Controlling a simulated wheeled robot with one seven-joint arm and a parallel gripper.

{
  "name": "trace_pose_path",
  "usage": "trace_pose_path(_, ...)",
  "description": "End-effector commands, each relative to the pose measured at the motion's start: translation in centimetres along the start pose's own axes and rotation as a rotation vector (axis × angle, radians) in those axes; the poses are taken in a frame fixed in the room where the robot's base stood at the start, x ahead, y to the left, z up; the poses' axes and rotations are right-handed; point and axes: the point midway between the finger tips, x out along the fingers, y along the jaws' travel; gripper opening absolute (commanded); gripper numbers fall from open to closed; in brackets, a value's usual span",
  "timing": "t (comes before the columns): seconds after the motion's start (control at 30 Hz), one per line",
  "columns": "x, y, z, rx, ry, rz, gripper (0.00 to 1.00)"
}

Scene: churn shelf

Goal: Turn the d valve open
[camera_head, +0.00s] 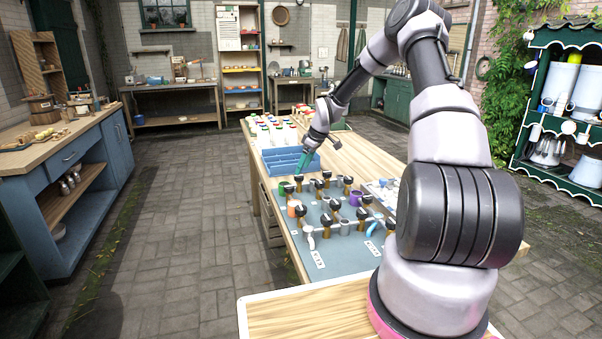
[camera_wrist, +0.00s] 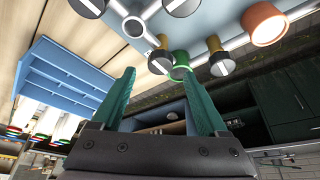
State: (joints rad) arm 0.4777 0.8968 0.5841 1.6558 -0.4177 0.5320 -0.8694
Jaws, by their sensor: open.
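A grey-blue panel (camera_head: 335,258) on the bench carries several valves with round black knobs, each marked with a white bar, on brass stems. I cannot tell which valve is d; the label cards (camera_head: 317,259) are too small to read. My gripper (camera_head: 303,164), with green fingers, is above the panel's far left part, near a valve knob (camera_head: 289,189) with a green collar. In the wrist view my gripper (camera_wrist: 165,82) is open with nothing between the fingers. Just beyond the fingertips are a knob (camera_wrist: 160,63), a green collar (camera_wrist: 180,60) and another knob (camera_wrist: 221,65).
A blue divided tray (camera_head: 283,161) stands behind the panel, with several bottles (camera_head: 270,132) beyond it. An orange collar (camera_head: 293,209) and a purple one (camera_head: 356,198) sit among the valves. A blue cabinet (camera_head: 85,165) stands at left; the paved floor between is clear.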

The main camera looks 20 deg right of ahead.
Motion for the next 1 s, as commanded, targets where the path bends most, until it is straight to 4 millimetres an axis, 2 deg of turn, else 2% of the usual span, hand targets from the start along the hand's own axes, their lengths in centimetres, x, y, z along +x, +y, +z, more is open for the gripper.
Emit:
trace_pose_path(0.1, -2.7, 0.2, 0.0, 0.000, 0.001, 0.004, 0.77)
trace_pose_path(0.3, -5.9, 0.1, 0.0, 0.001, 0.000, 0.001, 0.77)
trace_pose_path(0.47, -6.9, 0.0, 0.0, 0.001, 0.000, 0.000, 0.77)
trace_pose_path(0.83, -7.3, -0.2, -0.1, 0.002, -0.004, 0.002, 0.77)
trace_pose_path(0.93, -8.8, -1.0, -0.3, 0.015, -0.021, 0.018, 0.77)
trace_pose_path(1.0, -10.7, -2.0, -0.6, 0.040, -0.042, 0.039, 0.77)
